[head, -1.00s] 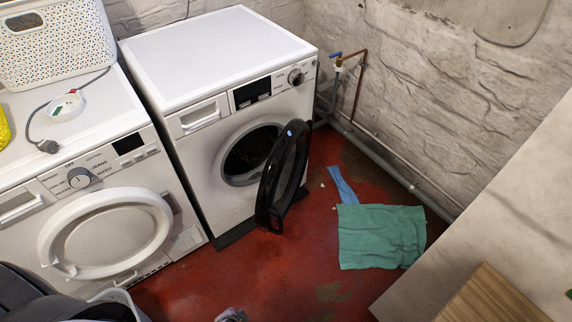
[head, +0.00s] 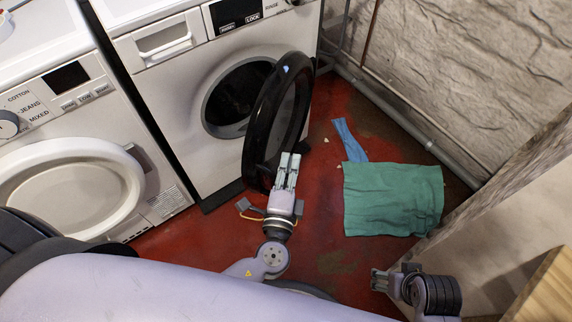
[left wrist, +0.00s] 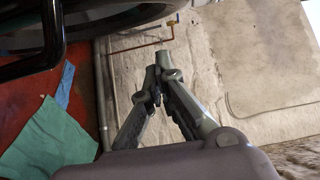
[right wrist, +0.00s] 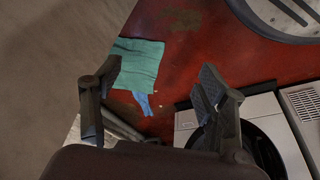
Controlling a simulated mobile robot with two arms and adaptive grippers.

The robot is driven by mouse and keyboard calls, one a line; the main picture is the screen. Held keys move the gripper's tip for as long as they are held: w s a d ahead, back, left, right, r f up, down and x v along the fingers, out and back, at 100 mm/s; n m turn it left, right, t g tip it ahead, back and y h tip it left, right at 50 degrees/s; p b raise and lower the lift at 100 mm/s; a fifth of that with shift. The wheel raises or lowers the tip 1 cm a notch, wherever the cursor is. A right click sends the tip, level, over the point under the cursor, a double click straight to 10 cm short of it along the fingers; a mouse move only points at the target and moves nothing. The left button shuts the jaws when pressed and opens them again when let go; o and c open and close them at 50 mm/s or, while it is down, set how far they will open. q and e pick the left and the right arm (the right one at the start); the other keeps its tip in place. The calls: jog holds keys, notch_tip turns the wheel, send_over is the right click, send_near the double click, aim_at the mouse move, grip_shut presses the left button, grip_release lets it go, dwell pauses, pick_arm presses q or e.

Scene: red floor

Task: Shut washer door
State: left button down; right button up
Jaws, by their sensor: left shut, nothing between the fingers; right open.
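The washer (head: 165,90) is white and stands against the back wall. Its black ring-framed door (head: 263,128) is swung wide open, leaving the dark round opening (head: 232,98) exposed. My left gripper (head: 290,158) is shut and empty. It overlaps the lower edge of the door in the head view; I cannot tell whether it touches. In the left wrist view the dark door rim (left wrist: 90,45) is at the upper left, beside the closed fingers (left wrist: 160,62). My right gripper (head: 376,281) is open and empty, low at the right. The right wrist view shows the washer (right wrist: 262,108) beyond its fingers.
A second white machine (head: 100,110) with a closed door stands at the left. A green cloth (head: 393,200) and a blue cloth (head: 350,142) lie on the red floor. A pale wall panel (head: 500,215) and a wooden edge (head: 545,290) bound the right side.

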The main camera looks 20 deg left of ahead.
aim_at(276, 123)
pick_arm(q)
jog(key=w+a, duration=0.4)
jog(key=w, duration=0.2)
jog(key=shift+w+a+p, duration=0.35)
jog(key=shift+p, duration=0.05)
pick_arm(e)
notch_tip(276, 123, down, 3)
jog(key=shift+f, duration=0.2)
pick_arm(q)
jog(key=shift+a+f, duration=0.1)
jog(key=shift+a, duration=0.05)
pick_arm(e)
jog(key=shift+a, duration=0.15)
